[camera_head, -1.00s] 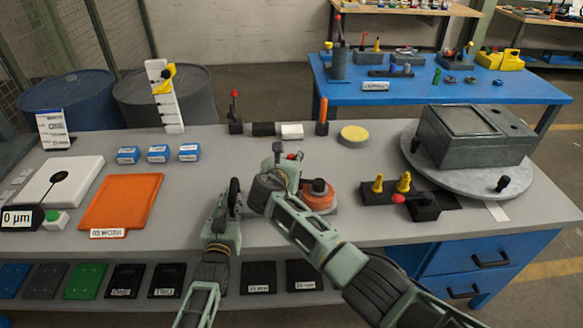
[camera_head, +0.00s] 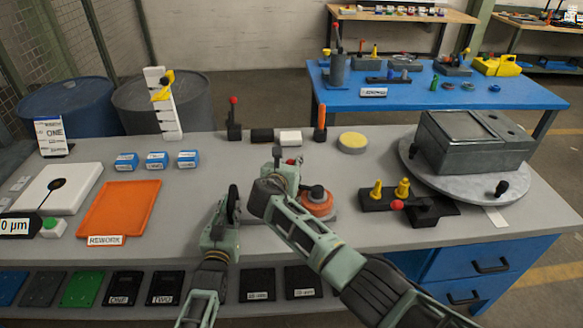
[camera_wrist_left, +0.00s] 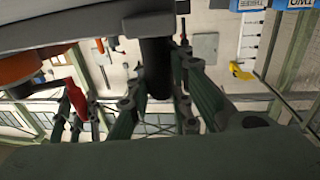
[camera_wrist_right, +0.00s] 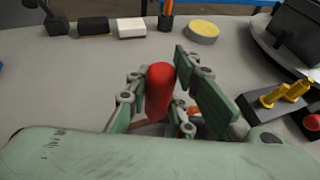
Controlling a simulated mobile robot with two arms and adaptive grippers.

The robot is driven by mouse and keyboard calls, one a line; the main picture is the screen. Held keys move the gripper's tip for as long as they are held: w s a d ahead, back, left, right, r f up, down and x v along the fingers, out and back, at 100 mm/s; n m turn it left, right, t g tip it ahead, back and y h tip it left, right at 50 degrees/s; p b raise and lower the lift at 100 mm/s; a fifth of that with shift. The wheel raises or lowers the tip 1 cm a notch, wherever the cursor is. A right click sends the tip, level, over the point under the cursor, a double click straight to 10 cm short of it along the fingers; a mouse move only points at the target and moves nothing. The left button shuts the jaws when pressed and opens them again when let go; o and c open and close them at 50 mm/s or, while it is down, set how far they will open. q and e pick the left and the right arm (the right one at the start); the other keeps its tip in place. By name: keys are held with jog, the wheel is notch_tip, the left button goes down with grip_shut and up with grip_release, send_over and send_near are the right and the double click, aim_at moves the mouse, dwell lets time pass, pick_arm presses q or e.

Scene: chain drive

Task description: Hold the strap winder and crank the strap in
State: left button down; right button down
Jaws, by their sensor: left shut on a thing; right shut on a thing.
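The strap winder (camera_head: 316,203), with an orange round body and a dark hub, sits near the bench's front edge, partly hidden by my right arm. My left gripper (camera_head: 233,205) is left of it. In the left wrist view its fingers are shut on a black handle (camera_wrist_left: 157,66); the winder's orange body (camera_wrist_left: 14,68) shows at the left. My right gripper (camera_head: 286,162) is behind and left of the orange body. In the right wrist view it is shut on an upright red crank knob (camera_wrist_right: 159,88). The strap cannot be made out.
An orange rework tray (camera_head: 120,208) lies left. A dark fixture (camera_head: 400,198) with yellow pins and a red knob stands right, before a round turntable (camera_head: 410,165) bearing a grey box (camera_head: 472,142). A yellow disc (camera_head: 352,142) and small blocks stand behind.

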jog(key=shift+d, duration=0.4)
jog(key=c, duration=1.5)
grip_release()
jog(key=shift+d, duration=0.1)
jog(key=shift+c, duration=0.2)
jog(key=shift+a, duration=0.2)
jog(key=shift+a, duration=0.1)
jog(key=shift+s+a+r, duration=0.2)
jog(key=shift+s, duration=0.25)
jog(key=v, duration=1.1)
jog(key=shift+d, duration=0.15)
jog(key=shift+c, duration=0.4)
